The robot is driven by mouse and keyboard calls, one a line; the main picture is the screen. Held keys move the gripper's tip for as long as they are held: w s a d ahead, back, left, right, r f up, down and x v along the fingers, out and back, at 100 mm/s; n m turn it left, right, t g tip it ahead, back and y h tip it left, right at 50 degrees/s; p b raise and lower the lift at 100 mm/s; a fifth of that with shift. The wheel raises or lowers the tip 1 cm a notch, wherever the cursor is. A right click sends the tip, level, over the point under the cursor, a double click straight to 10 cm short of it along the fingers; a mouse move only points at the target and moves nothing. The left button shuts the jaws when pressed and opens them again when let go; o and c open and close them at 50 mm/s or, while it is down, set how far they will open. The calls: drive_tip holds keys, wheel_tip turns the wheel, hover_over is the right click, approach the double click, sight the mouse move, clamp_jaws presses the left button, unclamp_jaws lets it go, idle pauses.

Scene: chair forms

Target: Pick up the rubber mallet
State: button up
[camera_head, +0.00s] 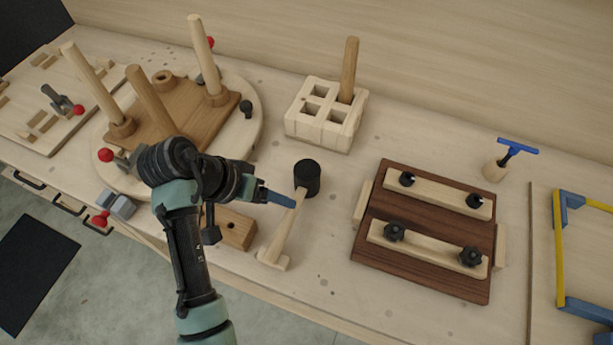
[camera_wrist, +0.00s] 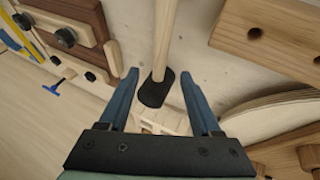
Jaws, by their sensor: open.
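The handle slants toward the bench's front edge and ends at a pale wooden block. My gripper (camera_head: 291,201) is beside the handle, just below the head. In the wrist view my open gripper (camera_wrist: 160,87) has its blue fingers on either side of the mallet, with the black head (camera_wrist: 156,90) between them and the handle (camera_wrist: 165,40) running up. I cannot tell whether the fingers touch it.
A dark clamping board (camera_head: 374,255) with black knobs lies to the right. A pale block with square holes (camera_head: 319,132) holds a dowel behind the mallet. A round board (camera_head: 246,133) with a wooden chair form is at the left. A drilled wooden block (camera_head: 236,229) lies near my arm.

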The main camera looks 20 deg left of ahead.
sight(292, 212)
drive_tip(key=p+x, duration=0.1)
drive_tip(key=x, duration=0.6)
drive_tip(key=shift+w, duration=0.2)
drive_tip(key=shift+w+d+f, duration=0.15)
drive_tip(key=shift+w+f, duration=0.05)
drive_tip(key=shift+f, duration=0.15)
drive_tip(key=shift+f, duration=0.2)
clamp_jaws()
drive_tip(key=shift+r, duration=0.1)
idle(1.1)
